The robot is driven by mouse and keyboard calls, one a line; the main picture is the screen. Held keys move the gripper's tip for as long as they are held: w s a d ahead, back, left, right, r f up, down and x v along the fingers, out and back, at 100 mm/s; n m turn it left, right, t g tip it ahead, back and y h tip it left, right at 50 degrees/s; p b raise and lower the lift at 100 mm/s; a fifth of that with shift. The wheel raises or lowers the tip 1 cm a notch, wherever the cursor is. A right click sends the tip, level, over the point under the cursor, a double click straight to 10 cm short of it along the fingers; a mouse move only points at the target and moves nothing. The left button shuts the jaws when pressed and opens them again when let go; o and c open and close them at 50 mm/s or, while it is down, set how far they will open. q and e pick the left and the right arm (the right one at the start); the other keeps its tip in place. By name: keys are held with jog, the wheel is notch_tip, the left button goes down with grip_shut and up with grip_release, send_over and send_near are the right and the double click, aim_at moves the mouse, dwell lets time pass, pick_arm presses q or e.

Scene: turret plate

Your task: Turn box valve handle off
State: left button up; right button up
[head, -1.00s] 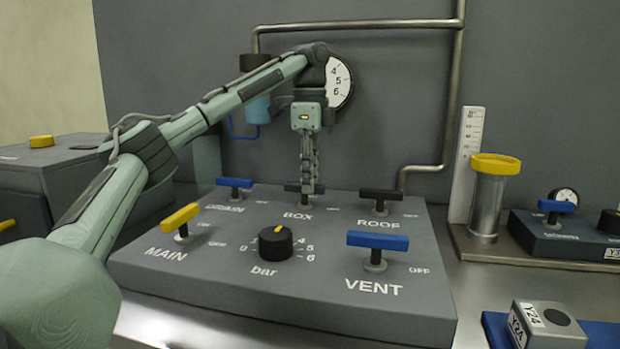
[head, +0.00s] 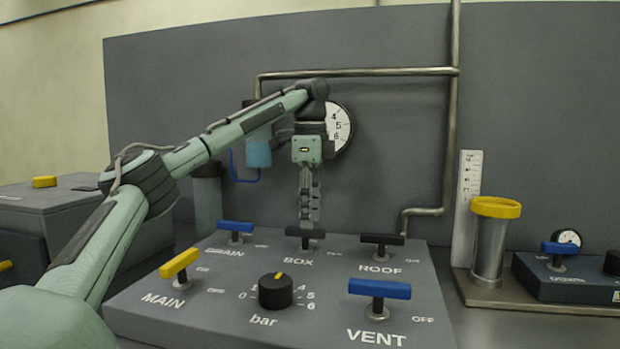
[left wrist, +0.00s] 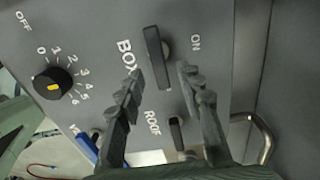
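The BOX valve handle (head: 305,233) is a black bar at the back middle of the sloped grey panel, lying left to right in the head view. My left gripper (head: 309,222) points down at it, fingertips close to the bar. In the left wrist view the BOX handle (left wrist: 158,56) shows between the tips of my left gripper (left wrist: 160,72), with a gap between the fingers. Its BOX label is on one side and an ON label on the other. Contact with the bar cannot be told. My right gripper is not in view.
Close by on the panel (head: 225,318) are the blue DRAIN handle (head: 235,226), black ROOF handle (head: 381,239), yellow MAIN handle (head: 180,263), blue VENT handle (head: 378,289) and the bar knob (head: 276,291). A pipe (head: 452,130) and a gauge (head: 339,127) stand behind.

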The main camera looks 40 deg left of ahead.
pick_arm(q)
notch_tip(320, 180, up, 10)
dwell(0.4)
jog(key=shift+f, duration=0.2)
